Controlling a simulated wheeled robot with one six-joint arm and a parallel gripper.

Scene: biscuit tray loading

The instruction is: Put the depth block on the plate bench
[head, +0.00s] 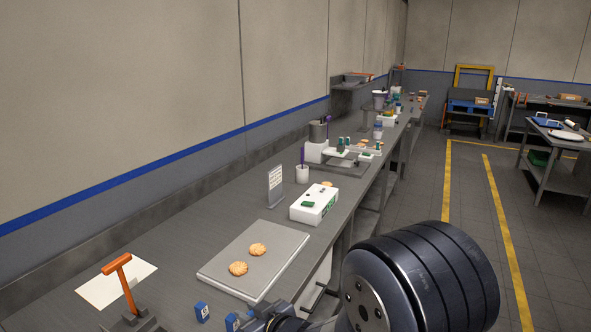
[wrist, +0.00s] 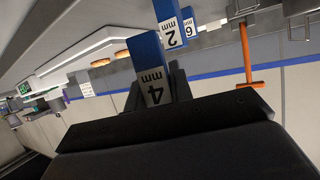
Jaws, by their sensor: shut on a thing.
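A depth block (wrist: 153,68), blue with a pale face marked "4 mm", sits between the dark fingers of my gripper (wrist: 157,92) in the wrist view. The gripper is shut on it. Two other blue blocks, marked 2 (wrist: 171,32) and 6 (wrist: 189,24), show close behind it. In the head view a blue block (head: 202,311) stands on the near bench, and another (head: 233,322) is beside my wrist at the bottom edge; I cannot tell whether that one is held. A grey side bench (head: 546,145) at far right carries a white plate (head: 567,136).
The long bench (head: 190,230) holds a grey tray (head: 222,271) with two biscuits, an orange T-handled tool (head: 124,283) and a white box (head: 313,206). More equipment stands farther along. The floor (head: 470,225) between yellow lines is clear toward the back.

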